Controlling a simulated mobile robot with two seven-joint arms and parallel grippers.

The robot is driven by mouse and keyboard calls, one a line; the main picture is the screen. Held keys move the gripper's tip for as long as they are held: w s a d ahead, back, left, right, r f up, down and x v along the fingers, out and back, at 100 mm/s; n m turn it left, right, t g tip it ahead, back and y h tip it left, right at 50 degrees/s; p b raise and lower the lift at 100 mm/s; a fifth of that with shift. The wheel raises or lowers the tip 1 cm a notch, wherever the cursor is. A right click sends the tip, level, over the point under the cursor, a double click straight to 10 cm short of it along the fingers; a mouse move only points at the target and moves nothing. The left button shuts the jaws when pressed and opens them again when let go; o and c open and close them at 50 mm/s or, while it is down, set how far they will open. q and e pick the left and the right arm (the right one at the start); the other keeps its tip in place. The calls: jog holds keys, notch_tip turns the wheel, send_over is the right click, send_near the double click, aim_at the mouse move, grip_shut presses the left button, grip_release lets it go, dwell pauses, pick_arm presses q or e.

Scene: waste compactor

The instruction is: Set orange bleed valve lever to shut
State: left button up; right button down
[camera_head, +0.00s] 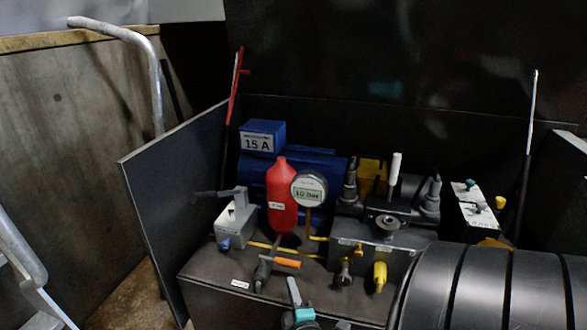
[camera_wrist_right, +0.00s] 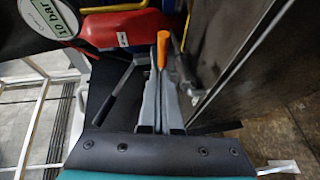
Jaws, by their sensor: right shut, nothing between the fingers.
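The orange bleed valve lever (camera_head: 287,263) sticks out to the right from its small dark valve (camera_head: 262,272), below the red bottle-shaped vessel (camera_head: 282,200). It lies nearly level in the head view. In the wrist view the orange lever (camera_wrist_right: 161,49) shows at the fingertips. My right gripper (camera_head: 293,280), teal with grey fingers, is just in front of and below the lever's free end. Its fingers (camera_wrist_right: 163,85) are shut and empty. I cannot tell whether they touch the lever. My left gripper is not in view.
A round gauge (camera_head: 309,189) reads 10 bar beside the red vessel. A grey switch box (camera_head: 236,222) with a lever stands left of the valve. A grey block (camera_head: 385,252) with yellow fittings stands right. A dark upright panel (camera_head: 170,190) bounds the left.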

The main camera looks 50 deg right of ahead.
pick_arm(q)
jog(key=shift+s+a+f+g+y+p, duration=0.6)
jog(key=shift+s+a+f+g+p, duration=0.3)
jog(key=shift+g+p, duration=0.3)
pick_arm(e)
jog(key=s+a+r, duration=0.1)
jog(key=s+a, duration=0.2)
jog(key=s, duration=0.4)
jog(key=shift+s, duration=0.15)
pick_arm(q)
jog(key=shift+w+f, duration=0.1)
